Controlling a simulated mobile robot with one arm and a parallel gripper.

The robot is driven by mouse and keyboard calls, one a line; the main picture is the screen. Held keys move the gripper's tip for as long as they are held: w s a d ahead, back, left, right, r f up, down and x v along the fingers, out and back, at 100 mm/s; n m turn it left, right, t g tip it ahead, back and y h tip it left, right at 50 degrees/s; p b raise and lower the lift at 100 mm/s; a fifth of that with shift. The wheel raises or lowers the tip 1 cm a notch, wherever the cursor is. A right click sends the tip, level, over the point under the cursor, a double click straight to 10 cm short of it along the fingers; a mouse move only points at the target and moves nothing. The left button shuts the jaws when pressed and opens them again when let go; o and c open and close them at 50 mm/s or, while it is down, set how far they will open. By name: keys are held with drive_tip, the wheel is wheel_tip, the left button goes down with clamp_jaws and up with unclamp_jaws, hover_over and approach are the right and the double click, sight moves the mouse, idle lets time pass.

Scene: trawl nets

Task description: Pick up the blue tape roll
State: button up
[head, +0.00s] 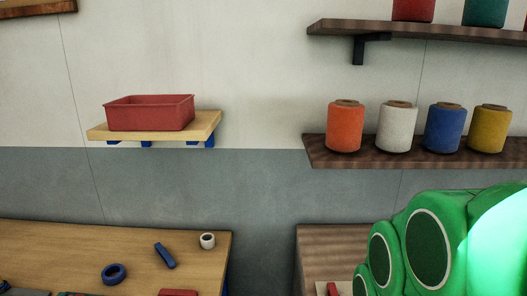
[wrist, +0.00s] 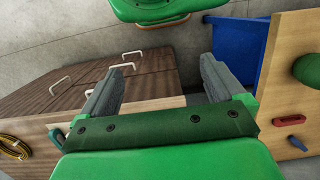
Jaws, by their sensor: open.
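The blue tape roll (head: 115,281) lies flat on the light wooden table at the lower left of the head view. I cannot make it out in the wrist view. My gripper (wrist: 158,82) shows in the wrist view with its two grey fingers spread apart and nothing between them. It points toward brown drawer fronts and a strip of wall and floor, away from the roll. The head view shows only green links of my arm at the lower right, not the gripper.
On the light table (head: 60,245) are a dark blue block (head: 164,255), a white roll (head: 207,241) and a red item (head: 178,293). A shelf holds a red bin (head: 150,113). Spools (head: 345,128) stand on the right shelf. Drawers (wrist: 100,100) stand beyond my fingers.

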drive_tip(key=w+a+r+m+g+y, duration=0.1)
drive_tip(key=w+a+m+y, duration=0.2)
drive_tip(key=w+a, duration=1.25)
drive_tip(key=w+a+m+g+y, duration=0.1)
drive_tip(key=w+a+m+y, duration=0.2)
drive_tip(key=w+a, duration=1.25)
drive_tip(key=w+a+f+m+g+y, duration=0.1)
drive_tip(key=w+a+f+m+y, duration=0.35)
drive_tip(key=w+a, duration=0.75)
drive_tip(key=g, duration=0.2)
approach(115, 272)
drive_tip(key=shift+m+y, duration=0.25)
drive_tip(key=shift+m, duration=0.1)
drive_tip(key=d+r, duration=0.2)
drive_tip(key=d, duration=0.1)
drive_tip(key=d+r, duration=0.1)
drive_tip(key=shift+s+d+r, duration=0.2)
drive_tip(key=shift+s+d, duration=0.1)
drive_tip(key=shift+s+a+f, duration=0.1)
drive_tip(key=shift+a+f, duration=0.3)
drive_tip(key=shift+a, duration=0.15)
drive_tip(key=x, duration=1.2)
